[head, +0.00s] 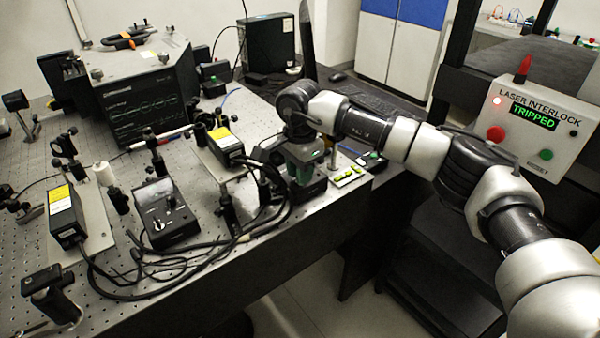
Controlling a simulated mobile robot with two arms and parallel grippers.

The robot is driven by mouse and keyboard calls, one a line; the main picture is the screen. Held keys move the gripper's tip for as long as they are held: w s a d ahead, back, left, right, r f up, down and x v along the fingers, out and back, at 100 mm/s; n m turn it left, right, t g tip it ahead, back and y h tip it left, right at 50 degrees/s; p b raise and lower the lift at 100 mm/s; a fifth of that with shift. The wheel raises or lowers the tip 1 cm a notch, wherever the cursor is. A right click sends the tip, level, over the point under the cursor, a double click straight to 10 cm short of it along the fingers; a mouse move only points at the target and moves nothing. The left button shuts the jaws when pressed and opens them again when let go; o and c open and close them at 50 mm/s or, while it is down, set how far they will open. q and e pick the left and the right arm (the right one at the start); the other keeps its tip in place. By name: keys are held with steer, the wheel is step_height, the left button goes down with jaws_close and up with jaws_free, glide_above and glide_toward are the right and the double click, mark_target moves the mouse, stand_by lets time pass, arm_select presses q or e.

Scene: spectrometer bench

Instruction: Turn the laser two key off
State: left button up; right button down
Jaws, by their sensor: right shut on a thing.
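My right arm reaches in from the right, and my right gripper (305,166) points down at a small dark controller box (312,187) near the bench's front edge. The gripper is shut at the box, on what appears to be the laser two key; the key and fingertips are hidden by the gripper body. A black laser head with a yellow label (226,147) stands just left of it. Another yellow-labelled laser head (66,217) stands at the far left, with a second controller box (165,213) between them. My left gripper is not in view.
Black cables (135,280) loop along the bench's front edge. Optics posts stand around the lasers, and a large dark instrument (140,92) stands behind. At right, a laser interlock box (536,125) reads TRIPPED, with a red light lit. A keyboard (375,97) lies beyond my arm.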

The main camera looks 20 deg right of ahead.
stand_by(0.4)
steer(key=c, duration=1)
jaws_free()
steer(key=shift+o, duration=0.2)
steer(key=shift+r, duration=0.15)
step_height(320, 180, up, 11)
steer(key=b, duration=0.1)
steer(key=shift+f, duration=0.2)
